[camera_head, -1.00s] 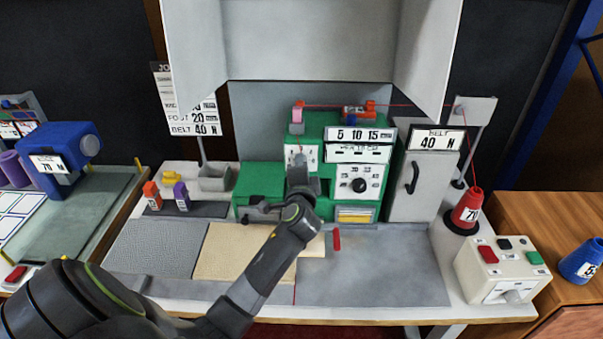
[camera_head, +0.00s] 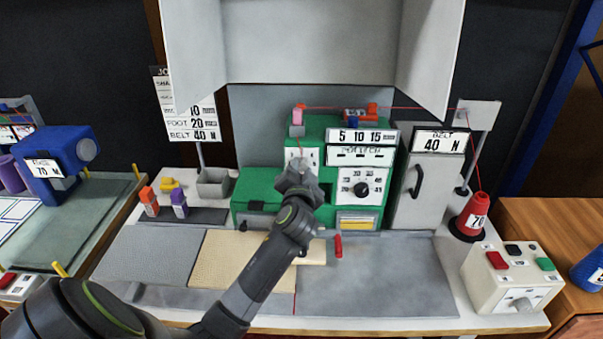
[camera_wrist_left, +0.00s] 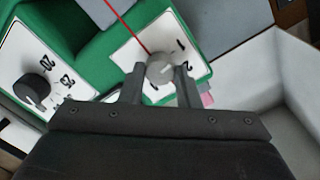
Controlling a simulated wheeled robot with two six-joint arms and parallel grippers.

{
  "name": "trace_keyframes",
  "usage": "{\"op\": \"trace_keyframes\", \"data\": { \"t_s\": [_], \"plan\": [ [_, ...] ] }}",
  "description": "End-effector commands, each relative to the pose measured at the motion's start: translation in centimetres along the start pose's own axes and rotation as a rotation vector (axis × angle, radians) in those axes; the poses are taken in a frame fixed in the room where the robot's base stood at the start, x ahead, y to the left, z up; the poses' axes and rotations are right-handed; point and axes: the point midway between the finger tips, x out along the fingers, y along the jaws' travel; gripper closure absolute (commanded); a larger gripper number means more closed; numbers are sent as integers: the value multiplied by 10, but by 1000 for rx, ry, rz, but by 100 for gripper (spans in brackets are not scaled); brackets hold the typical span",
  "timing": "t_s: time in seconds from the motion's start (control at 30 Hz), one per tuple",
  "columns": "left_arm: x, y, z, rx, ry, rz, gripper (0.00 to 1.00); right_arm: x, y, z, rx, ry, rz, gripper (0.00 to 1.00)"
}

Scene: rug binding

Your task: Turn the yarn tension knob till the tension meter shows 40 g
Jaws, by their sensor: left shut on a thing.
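The grey round yarn tension knob (camera_wrist_left: 160,68) sits on a white dial plate (camera_wrist_left: 135,55) with marks on the green machine (camera_head: 325,135). In the left wrist view my left gripper (camera_wrist_left: 160,80) has a finger on each side of the knob and is shut on it. A pale line shows on the knob's face. In the head view my left gripper (camera_head: 301,170) covers most of the knob and its lower plate. I cannot pick out a tension meter reading in grams. My right gripper is not in view.
A black knob (camera_head: 361,189) on a numbered dial sits right of my gripper, under the "5 10 15" panel (camera_head: 362,136). A red-handled lever (camera_head: 338,246) stands below. A red yarn cone (camera_head: 472,215) and a button box (camera_head: 513,275) are at the right.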

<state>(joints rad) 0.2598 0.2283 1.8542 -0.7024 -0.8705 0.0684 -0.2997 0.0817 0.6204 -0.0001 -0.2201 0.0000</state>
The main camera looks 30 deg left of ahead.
Motion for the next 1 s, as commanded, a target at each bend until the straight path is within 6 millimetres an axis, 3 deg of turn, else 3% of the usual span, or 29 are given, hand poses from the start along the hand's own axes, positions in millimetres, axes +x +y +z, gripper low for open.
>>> {"op": "trace_keyframes", "data": {
  "t_s": [0.5, 0.53, 0.67, 1.0],
  "plan": [
    [0, 0, 0, -20, 1, 1, 94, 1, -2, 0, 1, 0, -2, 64],
    [0, 0, 0, -20, 1, 1, 68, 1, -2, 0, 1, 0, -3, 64],
    [0, 0, 0, -19, 1, 1, 51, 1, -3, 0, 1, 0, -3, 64],
    [0, 0, 0, -18, 1, 1, 49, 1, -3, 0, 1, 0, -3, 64]
  ]
}}
